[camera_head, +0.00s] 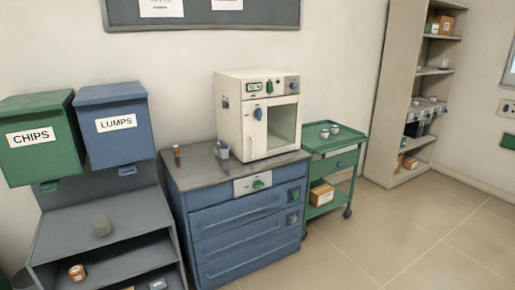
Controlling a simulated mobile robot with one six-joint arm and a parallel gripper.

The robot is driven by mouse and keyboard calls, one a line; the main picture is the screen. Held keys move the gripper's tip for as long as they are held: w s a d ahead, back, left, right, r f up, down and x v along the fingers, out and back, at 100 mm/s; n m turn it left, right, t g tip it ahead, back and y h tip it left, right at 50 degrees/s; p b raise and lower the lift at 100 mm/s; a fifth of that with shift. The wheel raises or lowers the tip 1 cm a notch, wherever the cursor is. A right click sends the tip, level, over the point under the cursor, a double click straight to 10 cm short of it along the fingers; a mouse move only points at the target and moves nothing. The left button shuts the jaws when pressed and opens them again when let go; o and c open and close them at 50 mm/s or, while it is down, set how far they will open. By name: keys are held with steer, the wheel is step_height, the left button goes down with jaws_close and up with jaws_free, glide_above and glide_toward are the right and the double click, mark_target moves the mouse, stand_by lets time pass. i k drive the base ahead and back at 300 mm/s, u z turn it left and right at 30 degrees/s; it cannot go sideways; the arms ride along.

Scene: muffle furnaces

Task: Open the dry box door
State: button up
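A cream box (242,113), which looks like the dry box, stands on the grey top of a blue drawer cabinet in the middle of the head view. Its front door (259,134) has a large window and looks closed. Above the door are a small display (254,86) and a blue knob (293,84). My gripper is not in view.
The blue drawer cabinet (240,222) has a cup of tools (222,151) and a small brown bottle (177,155) on top. A green cart (345,160) stands close on the right. CHIPS (35,155) and LUMPS (115,145) bins hang left. The floor (400,245) in front right is clear.

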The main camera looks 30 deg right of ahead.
mark_target(253, 131)
steer(key=z, duration=0.05)
steer(key=i, duration=0.95)
steer(key=u, duration=0.1)
